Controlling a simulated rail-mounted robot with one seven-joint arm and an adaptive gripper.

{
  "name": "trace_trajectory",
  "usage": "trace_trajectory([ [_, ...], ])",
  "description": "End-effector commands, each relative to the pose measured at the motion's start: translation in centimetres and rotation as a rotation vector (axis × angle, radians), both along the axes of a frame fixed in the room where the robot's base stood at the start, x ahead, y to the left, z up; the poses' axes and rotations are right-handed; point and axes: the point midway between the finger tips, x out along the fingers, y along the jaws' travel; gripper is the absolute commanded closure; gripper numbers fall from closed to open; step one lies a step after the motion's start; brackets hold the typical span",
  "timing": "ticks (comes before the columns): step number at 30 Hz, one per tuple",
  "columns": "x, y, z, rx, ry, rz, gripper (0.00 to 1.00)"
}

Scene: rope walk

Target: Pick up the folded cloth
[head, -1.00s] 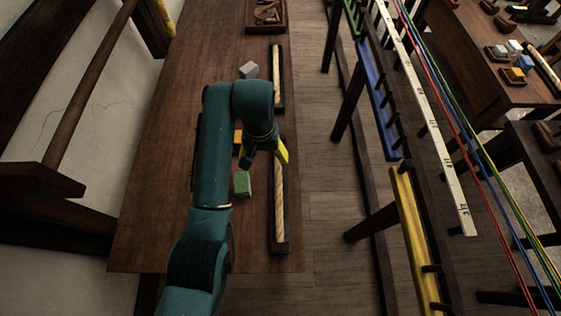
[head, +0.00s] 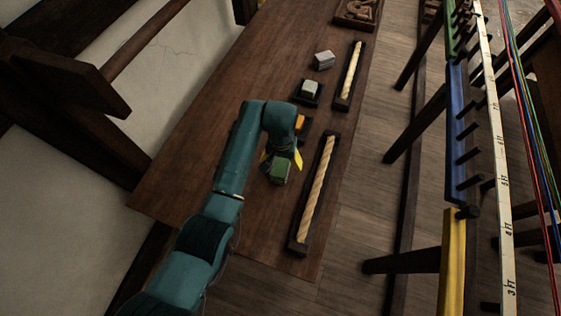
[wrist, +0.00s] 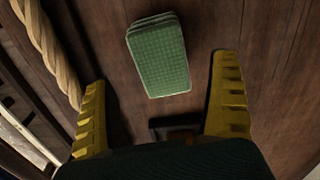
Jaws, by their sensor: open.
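The folded cloth (head: 280,171) is a small green block-like stack on the dark wooden table. In the wrist view the green cloth (wrist: 158,55) lies flat, ahead of my fingertips and between their lines, with its layered folds showing at the far edge. My gripper (wrist: 160,95) is open, with its two yellow fingers spread wide and nothing between them. In the head view my gripper (head: 282,160) is right by the cloth, and the hand hides part of it. I cannot tell the exact height of the fingers above the table.
A rope in a dark tray (head: 291,246) lies right of the cloth, near the table edge. Behind are an orange block (head: 299,122), a grey block in a tray (head: 297,97), a loose grey block (head: 324,60) and another rope tray (head: 340,106). The table's left part is bare.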

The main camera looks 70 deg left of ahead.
Motion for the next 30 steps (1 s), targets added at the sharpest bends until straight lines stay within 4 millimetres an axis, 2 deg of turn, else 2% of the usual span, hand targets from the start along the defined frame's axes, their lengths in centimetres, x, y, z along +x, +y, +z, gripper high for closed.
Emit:
trace_trajectory([
  [1, -0.4, 0.0, -1.3, -0.004, 0.003, 0.002, 0.09],
  [4, -0.3, 0.0, -2.7, -0.003, 0.002, 0.000, 0.09],
  [12, -0.2, 0.0, -3.0, -0.001, 0.001, 0.000, 0.09],
  [23, -0.2, 0.0, -3.0, -0.001, 0.001, 0.000, 0.77],
  [24, -0.2, 0.0, -3.0, 0.000, 0.000, 0.000, 0.79],
  [30, -0.2, 0.0, -2.8, 0.000, 0.000, 0.000, 0.80],
])
